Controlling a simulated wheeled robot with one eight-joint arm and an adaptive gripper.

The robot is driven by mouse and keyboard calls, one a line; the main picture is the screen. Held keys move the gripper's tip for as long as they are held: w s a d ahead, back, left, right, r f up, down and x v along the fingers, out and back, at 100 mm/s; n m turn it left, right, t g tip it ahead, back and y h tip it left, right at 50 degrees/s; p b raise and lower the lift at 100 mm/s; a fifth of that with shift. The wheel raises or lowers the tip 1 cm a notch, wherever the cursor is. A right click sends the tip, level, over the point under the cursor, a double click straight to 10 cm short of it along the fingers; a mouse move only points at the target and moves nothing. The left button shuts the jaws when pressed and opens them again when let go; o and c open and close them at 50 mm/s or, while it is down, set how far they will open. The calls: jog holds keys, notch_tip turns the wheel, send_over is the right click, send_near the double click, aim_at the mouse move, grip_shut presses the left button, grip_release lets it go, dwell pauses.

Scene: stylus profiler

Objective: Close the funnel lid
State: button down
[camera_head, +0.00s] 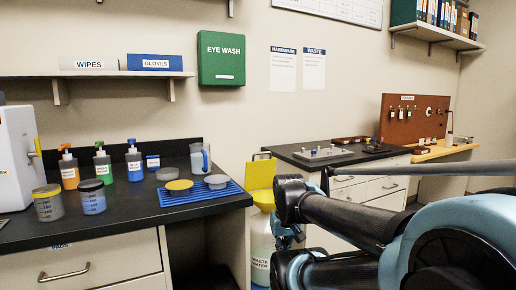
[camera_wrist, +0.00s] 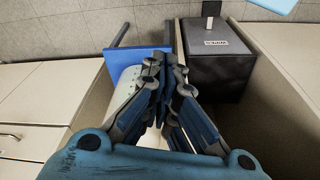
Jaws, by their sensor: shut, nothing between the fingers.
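The funnel lid (camera_head: 261,174) is a yellow flap standing raised at the back of the yellow funnel (camera_head: 264,199) in the head view. My gripper (camera_wrist: 165,64) is shut and empty in the wrist view, pointing down toward the floor. In the head view part of it shows just right of the carboy, low beside the funnel, largely hidden by my arm. I cannot make out the yellow lid in the wrist view.
A dark box (camera_wrist: 215,58) stands close right of the fingers in the wrist view, and a blue panel (camera_wrist: 133,64) lies to their left. The left bench (camera_head: 130,222) holds bottles and jars; the right bench (camera_head: 300,159) stands beyond the carboy.

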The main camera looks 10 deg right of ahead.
jog(key=w+r+n, duration=0.2)
jog(key=w+r, duration=1.7)
jog(key=r, duration=0.4)
jog(key=w+a+r, duration=0.1)
jog(key=w+r, duration=0.4)
jog(key=w, duration=0.4)
jog(key=w+r+n+g, duration=0.1)
jog(key=w+r, duration=0.4)
jog(key=w, duration=0.3)
jog(key=w+a+r, duration=0.1)
jog(key=w+r, duration=0.3)
jog(key=w, duration=0.5)
notch_tip(320, 180, down, 11)
jog(key=s+d, duration=0.1)
jog(key=s, duration=0.1)
jog(key=shift+s+a+r, duration=0.1)
jog(key=shift+s, duration=0.1)
